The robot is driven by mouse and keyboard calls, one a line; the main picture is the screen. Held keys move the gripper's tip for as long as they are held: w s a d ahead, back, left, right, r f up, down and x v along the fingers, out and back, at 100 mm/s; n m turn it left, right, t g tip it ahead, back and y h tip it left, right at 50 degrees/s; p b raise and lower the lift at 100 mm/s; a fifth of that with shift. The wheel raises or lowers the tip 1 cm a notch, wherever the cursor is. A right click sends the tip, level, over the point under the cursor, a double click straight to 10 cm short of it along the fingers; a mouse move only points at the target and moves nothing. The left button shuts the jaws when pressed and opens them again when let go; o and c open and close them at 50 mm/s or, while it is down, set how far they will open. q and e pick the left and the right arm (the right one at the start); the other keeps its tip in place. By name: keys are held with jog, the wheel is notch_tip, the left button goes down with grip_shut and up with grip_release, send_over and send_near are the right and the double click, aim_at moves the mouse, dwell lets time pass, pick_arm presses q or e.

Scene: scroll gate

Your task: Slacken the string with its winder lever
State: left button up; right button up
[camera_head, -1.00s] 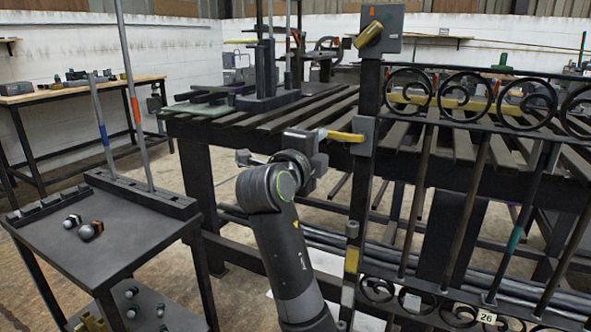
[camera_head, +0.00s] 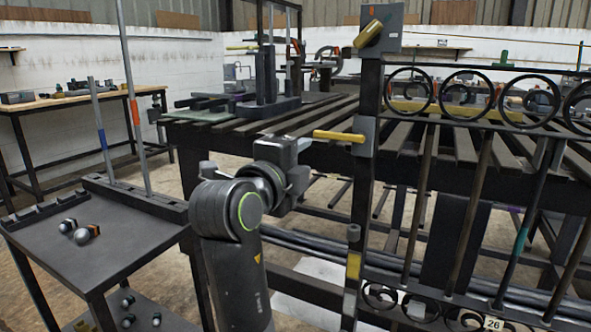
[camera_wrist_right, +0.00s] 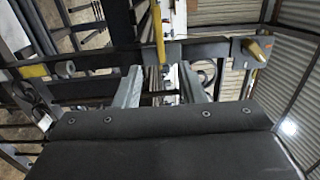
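A yellow lever (camera_head: 340,136) sticks out to the left from a grey block on the dark gate post (camera_head: 369,90). My right gripper (camera_head: 297,165) is below and left of the lever's free end, apart from it. In the right wrist view its two grey fingers (camera_wrist_right: 160,76) stand apart with nothing between them, and the yellow lever (camera_wrist_right: 158,38) shows beyond their tips. A second, brass-coloured handle (camera_head: 368,34) sits on a grey plate at the post's top; it also shows in the wrist view (camera_wrist_right: 257,48). I cannot make out a string. My left gripper is out of view.
A gate with scroll rings (camera_head: 460,92) and upright bars fills the right. A slatted bench (camera_head: 285,122) stands behind the post. A dark cart (camera_head: 120,243) with rods and small parts is at the left. Open floor lies between cart and bench.

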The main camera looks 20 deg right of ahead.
jog(key=shift+v, duration=0.9)
